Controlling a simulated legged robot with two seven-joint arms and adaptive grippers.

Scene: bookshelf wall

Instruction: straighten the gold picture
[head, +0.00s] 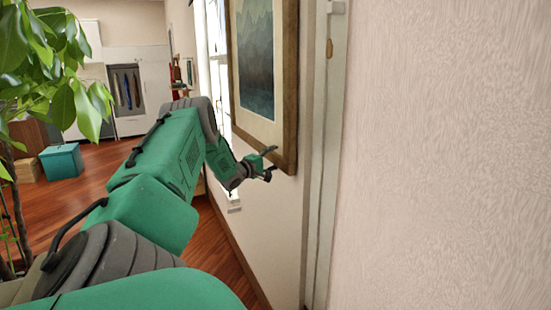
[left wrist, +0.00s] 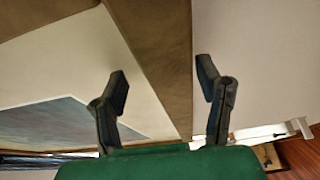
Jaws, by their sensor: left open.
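The gold picture (head: 290,85) hangs on the wall at the upper middle of the head view, with a brownish-gold frame, pale mat and dark blue-grey image. Its top is cut off, and I cannot tell its tilt from this steep angle. My left gripper (head: 268,163) is open and empty by the frame's lower edge. In the left wrist view the frame bar (left wrist: 160,60) runs between the two open fingers of the left gripper (left wrist: 163,85), one over the mat side and one over the wall side. I cannot tell whether they touch it. My right gripper is not in view.
A white door frame (head: 322,150) stands just right of the picture, with bare wall (head: 440,150) beyond. A leafy plant (head: 45,70) is at the left. A teal box (head: 61,161) sits on the wooden floor (head: 100,190), with open floor near it.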

